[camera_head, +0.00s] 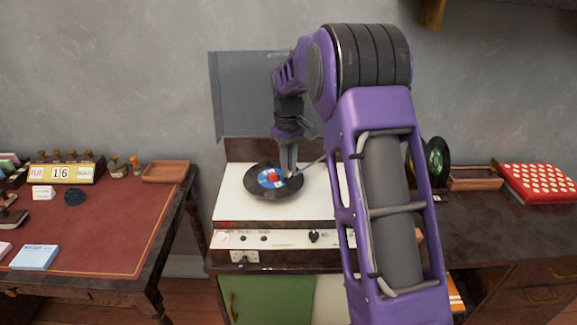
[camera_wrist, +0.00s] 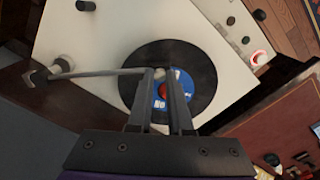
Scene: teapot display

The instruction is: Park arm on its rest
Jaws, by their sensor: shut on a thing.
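The record player (camera_head: 228,207) has a white deck and a raised grey lid. A black record with a blue label (camera_head: 262,192) lies on it; the record also shows in the wrist view (camera_wrist: 195,62). The thin grey tonearm (camera_wrist: 105,72) runs from its pivot (camera_wrist: 60,66) at the left to between my fingers, its free end over the record near the label. My gripper (camera_wrist: 161,77) is shut on that end; in the head view my gripper (camera_head: 288,172) reaches down over the record. I cannot make out the arm's rest or whether the stylus touches the record.
Knobs and a red-lit switch (camera_wrist: 259,57) line the deck's front. The raised lid (camera_head: 240,95) stands behind. A red-topped desk (camera_head: 110,230) is at left. A green-labelled record (camera_head: 438,157) and a red box (camera_head: 540,180) are at right.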

